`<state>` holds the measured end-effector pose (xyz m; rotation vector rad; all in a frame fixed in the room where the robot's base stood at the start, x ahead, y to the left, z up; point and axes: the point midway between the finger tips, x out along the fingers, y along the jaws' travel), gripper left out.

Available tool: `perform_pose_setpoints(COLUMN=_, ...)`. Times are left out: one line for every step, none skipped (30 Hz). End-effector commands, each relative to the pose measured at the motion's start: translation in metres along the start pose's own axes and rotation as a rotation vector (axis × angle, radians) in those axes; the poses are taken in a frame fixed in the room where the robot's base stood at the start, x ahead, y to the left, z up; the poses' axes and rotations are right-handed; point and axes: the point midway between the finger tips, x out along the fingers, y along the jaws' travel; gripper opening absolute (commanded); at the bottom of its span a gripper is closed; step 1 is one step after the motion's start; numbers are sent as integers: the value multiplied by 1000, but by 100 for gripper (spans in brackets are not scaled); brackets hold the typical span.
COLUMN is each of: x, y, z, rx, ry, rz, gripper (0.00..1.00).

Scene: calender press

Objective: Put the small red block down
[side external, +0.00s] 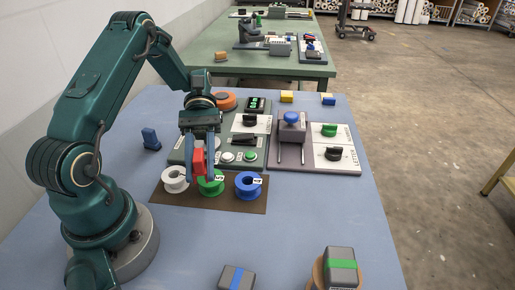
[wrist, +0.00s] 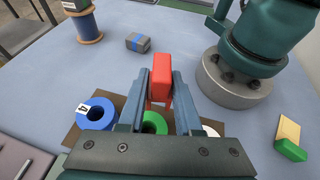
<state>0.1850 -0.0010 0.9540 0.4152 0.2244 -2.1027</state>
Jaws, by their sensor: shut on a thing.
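The small red block (side external: 198,161) is held between the blue fingers of my gripper (side external: 200,168), above the brown mat near the white and green spools. In the wrist view the red block (wrist: 161,78) stands between the two fingertips (wrist: 160,86). My gripper is shut on it. A gap between the block and the surface below cannot be judged exactly, but the block appears raised. The fingers hide part of the green spool (side external: 211,183).
The brown mat (side external: 225,203) bears a white spool (side external: 174,180), the green spool and a blue spool (side external: 248,184). Behind stand a control panel with knobs and buttons (side external: 228,157) and a press (side external: 291,131). The blue table (side external: 310,220) is clear at centre right.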

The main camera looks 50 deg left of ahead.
Motion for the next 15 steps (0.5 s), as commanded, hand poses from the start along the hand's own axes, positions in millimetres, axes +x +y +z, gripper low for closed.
perform_pose_setpoints(x=0, y=16, z=8, rx=-36, ry=1, rz=90, gripper=0)
perform_pose_setpoints(x=0, y=25, z=11, rx=-58, ry=2, rz=143, gripper=0)
perform_pose_setpoints(x=-1, y=38, z=17, rx=-87, ry=2, rz=212, gripper=0)
perform_pose_setpoints(x=-3, y=47, z=21, rx=-108, ry=3, rz=263, gripper=0)
perform_pose_setpoints(x=-4, y=57, z=25, rx=-127, ry=4, rz=314, gripper=0)
perform_pose_setpoints(x=-8, y=69, z=30, rx=-153, ry=5, rz=378, gripper=0)
perform_pose_setpoints(x=-10, y=77, z=34, rx=-173, ry=6, rz=425, gripper=0)
perform_pose_setpoints(x=-13, y=85, z=38, rx=-188, ry=6, rz=467, gripper=0)
perform_pose_setpoints(x=-17, y=95, z=42, rx=-209, ry=7, rz=519, gripper=0)
perform_pose_setpoints(x=-20, y=101, z=45, rx=-224, ry=7, rz=555, gripper=0)
perform_pose_setpoints(x=-24, y=107, z=48, rx=-237, ry=7, rz=588, gripper=0)
perform_pose_setpoints(x=-28, y=115, z=52, rx=-253, ry=8, rz=629, gripper=0)
perform_pose_setpoints(x=-31, y=120, z=54, rx=-264, ry=7, rz=656, gripper=0)
perform_pose_setpoints(x=-34, y=124, z=56, rx=-274, ry=8, rz=683, gripper=0)
perform_pose_setpoints(x=-38, y=130, z=59, rx=-288, ry=7, rz=715, gripper=0)
